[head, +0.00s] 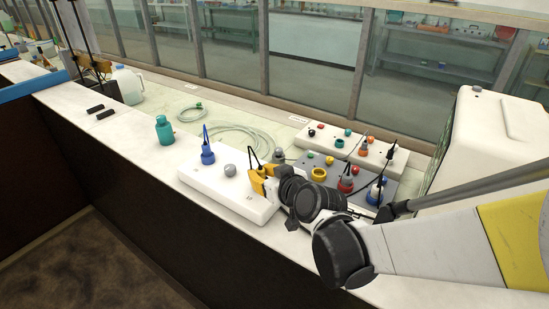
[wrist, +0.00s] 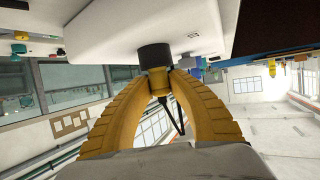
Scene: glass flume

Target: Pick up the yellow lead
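The yellow lead (wrist: 160,84) is a yellow plug with a thin dark cable; it sits at a black collar (wrist: 155,57) on the white box (head: 215,192). My gripper (wrist: 160,78) has yellow ribbed fingers, one on each side of the plug, and both tips appear to touch it just beyond the collar. The dark cable trails between the fingers in the wrist view. In the head view my gripper (head: 259,181) is at the right part of the white box and mostly hides the plug. The collar still meets the box face.
A blue plug (head: 208,156) and a grey knob (head: 230,170) stand on the same box. A grey box (head: 326,165) with several coloured plugs is behind my gripper. A teal bottle (head: 164,130) and coiled hose (head: 240,138) lie left and behind. A large white case (head: 494,138) stands right.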

